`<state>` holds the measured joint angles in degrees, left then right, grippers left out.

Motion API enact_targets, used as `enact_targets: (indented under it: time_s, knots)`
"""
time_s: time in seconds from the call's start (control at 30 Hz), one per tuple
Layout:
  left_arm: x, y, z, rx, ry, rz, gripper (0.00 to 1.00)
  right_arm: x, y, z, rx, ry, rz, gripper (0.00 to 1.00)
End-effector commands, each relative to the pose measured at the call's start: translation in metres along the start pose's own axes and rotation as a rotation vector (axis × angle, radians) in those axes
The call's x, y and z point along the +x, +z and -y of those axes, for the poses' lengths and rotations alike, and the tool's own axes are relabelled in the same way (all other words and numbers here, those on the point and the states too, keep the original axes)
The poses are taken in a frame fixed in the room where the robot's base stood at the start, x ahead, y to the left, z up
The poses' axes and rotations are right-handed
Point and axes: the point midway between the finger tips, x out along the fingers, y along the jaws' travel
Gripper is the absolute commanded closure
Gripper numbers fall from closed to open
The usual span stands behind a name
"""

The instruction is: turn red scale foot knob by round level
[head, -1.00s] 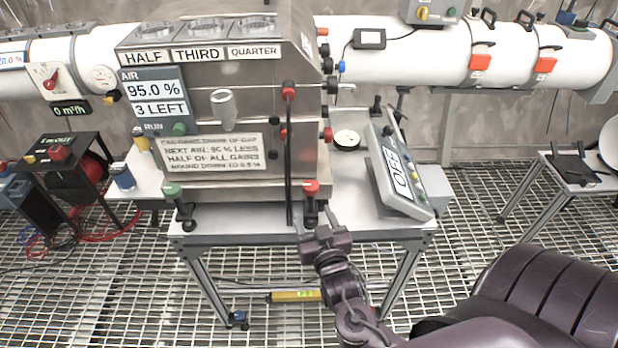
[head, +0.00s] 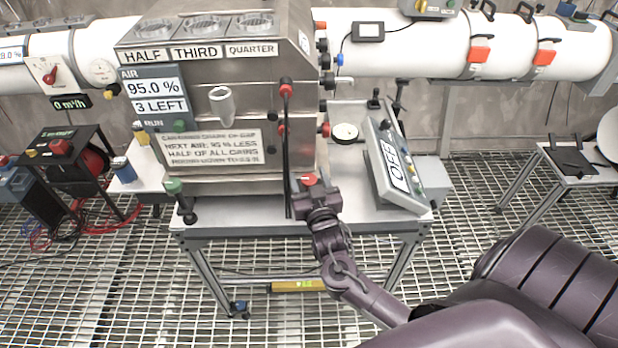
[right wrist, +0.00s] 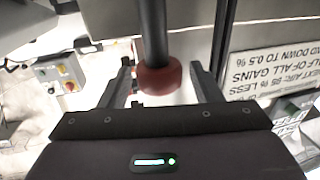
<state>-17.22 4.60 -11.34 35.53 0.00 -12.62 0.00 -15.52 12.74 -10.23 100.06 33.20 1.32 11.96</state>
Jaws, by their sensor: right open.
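The red foot knob (head: 309,179) is at the front right corner of the steel cabinet on the table. In the right wrist view the red knob (right wrist: 158,78) sits between my right gripper's two fingers, with a dark stem running up from it in the picture. My right gripper (head: 307,186) is open around the knob, with a gap visible on the right side. It partly hides the knob in the head view. A round, pale, dark-rimmed disc, apparently the round level (head: 345,132), lies on the table to the right of the cabinet. My left gripper is not in view.
A green foot knob (head: 173,187) stands at the cabinet's front left corner. A tall dark lever (head: 287,150) with a red top rises close to my right gripper. A tilted grey box reading OFF (head: 397,167) stands to the right on the tabletop (head: 260,217).

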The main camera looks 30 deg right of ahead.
Motion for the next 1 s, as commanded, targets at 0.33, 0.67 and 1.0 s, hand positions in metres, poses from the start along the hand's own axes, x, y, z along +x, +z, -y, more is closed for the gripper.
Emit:
enact_targets:
  time_s: [0.33,0.67,1.0]
  knots:
    - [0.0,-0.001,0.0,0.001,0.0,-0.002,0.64,-0.0003,0.0001,0.0001,0.0,0.0,0.0,0.85]
    - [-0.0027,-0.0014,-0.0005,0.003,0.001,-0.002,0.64,-0.0004,-0.0005,-0.001,-0.003,-0.053,0.001,0.85]
    - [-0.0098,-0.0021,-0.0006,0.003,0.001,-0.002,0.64,-0.0002,-0.0004,-0.0016,-0.006,-0.288,0.002,0.85]
